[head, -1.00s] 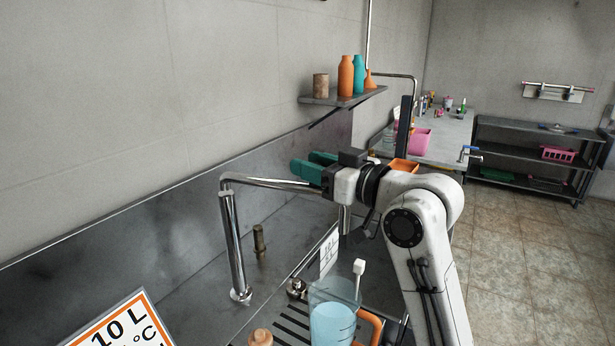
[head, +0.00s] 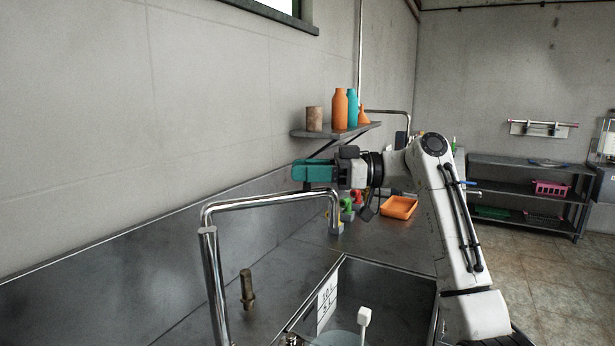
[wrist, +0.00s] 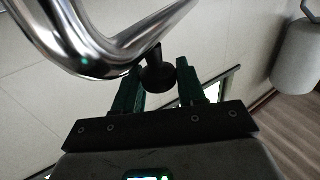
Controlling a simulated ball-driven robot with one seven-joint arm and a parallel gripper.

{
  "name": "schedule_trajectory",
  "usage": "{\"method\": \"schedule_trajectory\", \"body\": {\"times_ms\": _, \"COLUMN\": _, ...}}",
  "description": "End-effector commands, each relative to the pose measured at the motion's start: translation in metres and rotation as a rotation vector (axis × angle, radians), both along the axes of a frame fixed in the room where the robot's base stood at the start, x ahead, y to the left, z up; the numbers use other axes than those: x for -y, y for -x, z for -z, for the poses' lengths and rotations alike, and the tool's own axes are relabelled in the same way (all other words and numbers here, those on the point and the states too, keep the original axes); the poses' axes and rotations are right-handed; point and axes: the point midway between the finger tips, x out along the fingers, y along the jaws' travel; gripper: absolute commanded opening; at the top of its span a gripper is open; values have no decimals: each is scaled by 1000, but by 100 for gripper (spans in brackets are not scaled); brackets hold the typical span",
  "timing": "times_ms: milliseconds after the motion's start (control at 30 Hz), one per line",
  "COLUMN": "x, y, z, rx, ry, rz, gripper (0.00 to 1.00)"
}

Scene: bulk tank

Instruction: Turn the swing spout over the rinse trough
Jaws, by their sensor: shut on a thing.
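The swing spout (head: 265,201) is a bent chrome pipe on an upright post (head: 212,285). Its arm runs to the right and its outlet end (head: 336,212) turns down. My gripper (head: 306,173), with green fingers, is just above the spout's arm. In the wrist view, its fingers (wrist: 158,82) are shut on a dark knob (wrist: 155,70) on a short stem by the chrome pipe (wrist: 95,55). The grey trough (head: 390,280) lies below and right. The outlet shows above its far left corner; I cannot tell if it is over the trough.
A white scale card (head: 327,300) stands at the trough's left side, near a white-topped stick (head: 364,317). A brass stub (head: 247,289) rises from the counter. An orange tray (head: 399,207) and colored valves (head: 347,207) lie beyond. A wall shelf (head: 335,131) holds bottles above my gripper.

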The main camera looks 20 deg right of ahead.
Motion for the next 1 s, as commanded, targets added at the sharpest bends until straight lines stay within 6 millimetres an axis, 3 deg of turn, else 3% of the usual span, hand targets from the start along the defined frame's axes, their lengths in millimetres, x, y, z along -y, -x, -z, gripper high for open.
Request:
{"method": "schedule_trajectory", "body": {"times_ms": 667, "x": -2, "y": 0, "z": 2, "rx": -6, "ry": 3, "rz": -65, "gripper": 0}}
{"method": "schedule_trajectory", "body": {"times_ms": 700, "x": -2, "y": 0, "z": 2, "rx": -6, "ry": 3, "rz": -65, "gripper": 42}}
{"method": "schedule_trajectory", "body": {"times_ms": 900, "x": -2, "y": 0, "z": 2, "rx": -4, "ry": 2, "rz": -64, "gripper": 59}}
{"method": "schedule_trajectory", "body": {"times_ms": 1000, "x": -2, "y": 0, "z": 1, "rx": -4, "ry": 2, "rz": -64, "gripper": 59}}
